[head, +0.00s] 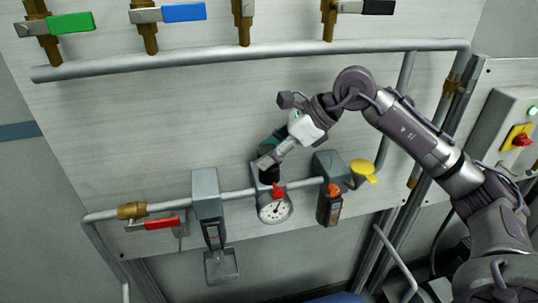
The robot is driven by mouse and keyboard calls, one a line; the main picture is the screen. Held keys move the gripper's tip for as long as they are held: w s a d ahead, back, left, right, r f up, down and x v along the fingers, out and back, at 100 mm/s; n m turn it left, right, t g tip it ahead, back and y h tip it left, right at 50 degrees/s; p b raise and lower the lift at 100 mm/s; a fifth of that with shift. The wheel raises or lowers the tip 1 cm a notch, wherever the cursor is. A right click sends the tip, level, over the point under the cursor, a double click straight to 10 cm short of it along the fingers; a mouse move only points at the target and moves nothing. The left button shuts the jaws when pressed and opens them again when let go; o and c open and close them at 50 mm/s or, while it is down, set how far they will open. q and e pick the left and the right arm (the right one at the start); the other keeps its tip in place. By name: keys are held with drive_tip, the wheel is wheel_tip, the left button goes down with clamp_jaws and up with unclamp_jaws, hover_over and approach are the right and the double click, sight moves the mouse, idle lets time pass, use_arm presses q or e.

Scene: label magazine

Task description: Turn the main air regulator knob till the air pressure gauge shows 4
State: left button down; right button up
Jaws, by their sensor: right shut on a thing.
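The air pressure gauge (275,210) is a round white dial low on the panel. Its dark needle shows, but the numbers are too small to read. The main air regulator (257,181) is the grey block above and behind the gauge. Its dark knob (269,176) is mostly hidden by my right gripper (267,166), which reaches down from the upper right and is shut on it. A small red part (278,191) shows just above the dial. My left gripper is not in view.
A grey filter unit (207,195) stands left of the gauge, with a red-handled valve (160,223) beyond it. A black unit with an orange top (330,204) and a yellow handle (364,170) are to the right. Coloured valve handles line the top pipe (200,62).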

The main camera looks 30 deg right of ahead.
drive_tip(key=n+g, duration=0.2)
drive_tip(key=n+g+y, duration=0.1)
drive_tip(key=n, duration=0.2)
drive_tip(key=shift+g+y, duration=0.3)
drive_tip(key=shift+g, duration=0.1)
drive_tip(key=shift+n, duration=0.3)
drive_tip(key=o, duration=1.2)
